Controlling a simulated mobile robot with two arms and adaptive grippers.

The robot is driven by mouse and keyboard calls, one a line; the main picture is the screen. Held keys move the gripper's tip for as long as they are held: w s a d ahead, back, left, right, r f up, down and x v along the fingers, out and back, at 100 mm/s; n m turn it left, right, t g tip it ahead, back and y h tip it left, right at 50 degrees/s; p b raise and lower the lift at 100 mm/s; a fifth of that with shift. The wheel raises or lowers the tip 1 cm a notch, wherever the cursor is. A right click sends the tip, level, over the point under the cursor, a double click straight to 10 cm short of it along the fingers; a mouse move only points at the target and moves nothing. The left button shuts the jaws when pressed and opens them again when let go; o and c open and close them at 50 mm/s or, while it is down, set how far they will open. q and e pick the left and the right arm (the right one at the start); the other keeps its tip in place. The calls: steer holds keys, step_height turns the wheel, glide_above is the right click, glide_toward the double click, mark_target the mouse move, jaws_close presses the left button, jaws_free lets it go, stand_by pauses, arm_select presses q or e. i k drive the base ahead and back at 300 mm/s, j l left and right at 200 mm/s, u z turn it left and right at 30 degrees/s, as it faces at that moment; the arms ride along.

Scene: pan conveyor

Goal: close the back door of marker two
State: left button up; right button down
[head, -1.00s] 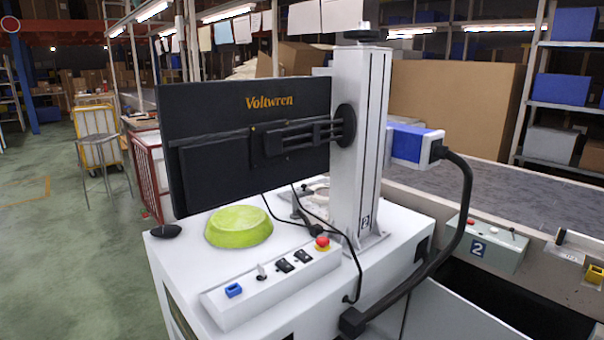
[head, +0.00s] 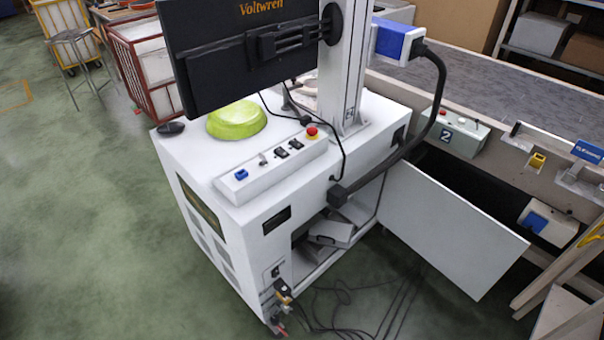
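The marker is a white cabinet (head: 205,180) with a monitor (head: 250,45), a column (head: 345,65) and a blue-and-white head on top. Its back door (head: 450,225) is a flat white panel. It stands wide open, swung out to the right of the cabinet. The open bay (head: 335,235) shows grey boxes inside. Neither of my grippers is in view.
Black cables (head: 350,305) lie on the floor below the opening. A wooden frame (head: 565,270) stands right of the door. The conveyor (head: 500,80) runs behind the marker. Green floor (head: 100,240) is clear on the left.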

mark_target(471, 248)
steer(key=k+j+z, duration=0.1)
steer(key=k, duration=0.35)
steer(key=z, duration=0.4)
steer(key=i+l+z, duration=0.1)
steer(key=i+z, duration=0.8)
